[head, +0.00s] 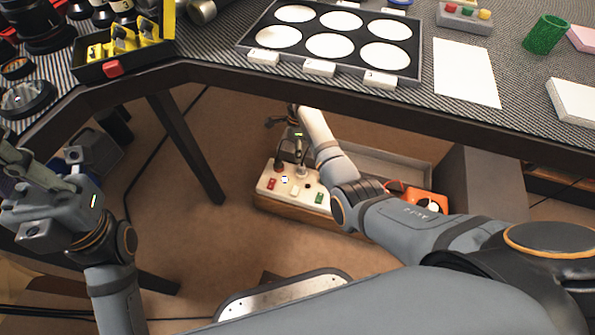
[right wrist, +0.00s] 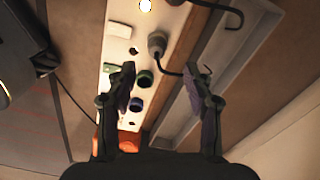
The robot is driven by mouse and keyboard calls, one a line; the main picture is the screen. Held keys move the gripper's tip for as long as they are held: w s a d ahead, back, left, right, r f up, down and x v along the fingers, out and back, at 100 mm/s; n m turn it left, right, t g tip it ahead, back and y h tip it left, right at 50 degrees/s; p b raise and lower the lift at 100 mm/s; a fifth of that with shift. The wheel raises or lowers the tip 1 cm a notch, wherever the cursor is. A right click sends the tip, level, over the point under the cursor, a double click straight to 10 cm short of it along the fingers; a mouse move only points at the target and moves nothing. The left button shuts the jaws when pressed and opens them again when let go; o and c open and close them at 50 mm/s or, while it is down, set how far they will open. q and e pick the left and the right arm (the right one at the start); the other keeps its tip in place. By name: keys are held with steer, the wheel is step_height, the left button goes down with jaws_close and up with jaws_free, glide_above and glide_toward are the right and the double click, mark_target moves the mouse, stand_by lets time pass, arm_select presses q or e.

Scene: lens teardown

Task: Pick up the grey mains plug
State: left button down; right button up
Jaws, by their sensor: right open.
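The grey mains plug (right wrist: 157,42) sits on a white power strip (right wrist: 118,42) in the right wrist view, with a black cable curving from it. My right gripper (right wrist: 160,78) is open, its fingers apart, and the plug shows beyond the fingertips, between their lines. Nothing is held between the fingers. In the head view the power strip (head: 309,196) is on the floor under the table, and my right gripper (head: 297,150) is over its back side, partly hiding the plug. My left gripper (head: 50,185) is raised at the left, away from the strip; its jaw opening is unclear.
The table edge (head: 200,72) runs above my right arm. A table leg (head: 185,145) stands left of the strip. A grey tray (right wrist: 210,85) lies beside the strip, and an orange object (head: 425,200) is right of it. Floor in front of the strip is open.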

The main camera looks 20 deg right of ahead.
mark_target(301, 165)
step_height(301, 165, down, 5)
steer(key=b, duration=0.3)
steer(key=shift+f, duration=0.1)
steer(key=f+b, duration=0.3)
steer(key=d+f+b, duration=0.1)
steer(key=f, duration=0.1)
steer(key=shift+s, duration=0.4)
steer(key=shift+f, duration=0.2)
steer(key=shift+r, duration=0.15)
jaws_close()
